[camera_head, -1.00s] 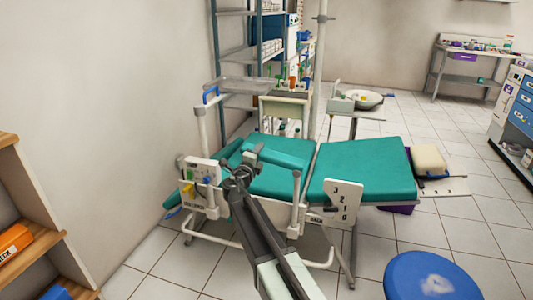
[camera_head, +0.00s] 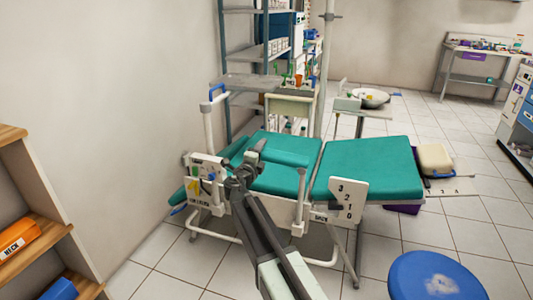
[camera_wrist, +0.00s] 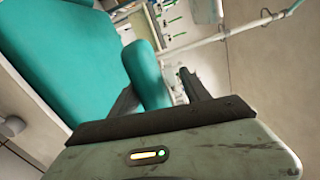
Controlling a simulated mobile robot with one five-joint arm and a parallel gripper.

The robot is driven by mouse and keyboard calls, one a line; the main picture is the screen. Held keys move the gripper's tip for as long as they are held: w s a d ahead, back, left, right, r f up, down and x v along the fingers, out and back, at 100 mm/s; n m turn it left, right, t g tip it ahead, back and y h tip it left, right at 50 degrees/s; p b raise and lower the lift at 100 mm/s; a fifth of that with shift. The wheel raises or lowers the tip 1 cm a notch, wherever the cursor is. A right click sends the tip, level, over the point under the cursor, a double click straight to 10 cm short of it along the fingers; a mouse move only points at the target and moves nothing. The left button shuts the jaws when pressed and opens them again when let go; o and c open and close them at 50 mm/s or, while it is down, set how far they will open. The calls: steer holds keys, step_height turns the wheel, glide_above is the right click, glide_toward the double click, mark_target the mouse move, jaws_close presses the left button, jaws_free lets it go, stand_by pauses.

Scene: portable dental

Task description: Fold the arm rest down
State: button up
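The teal dental chair (camera_head: 368,166) stands in the middle of the head view, with a flat seat and back. Its arm rest, a narrow teal pad (camera_head: 285,157), lies across the near side above a white post (camera_head: 301,196). My gripper (camera_head: 254,155) is at the left end of this pad. In the wrist view the pad (camera_wrist: 148,76) runs between my two dark fingers. The left finger is close against it and a gap shows on the right, so my gripper (camera_wrist: 160,92) looks open. Whether it touches the pad is unclear.
A white control panel (camera_head: 200,170) with an upright post is left of my gripper. A blue stool (camera_head: 434,277) stands at front right. A wooden shelf (camera_head: 35,215) is at left, and a metal rack (camera_head: 235,84) is behind.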

steer(key=shift+d, duration=0.1)
steer(key=v, duration=0.7)
steer(key=shift+s, duration=0.4)
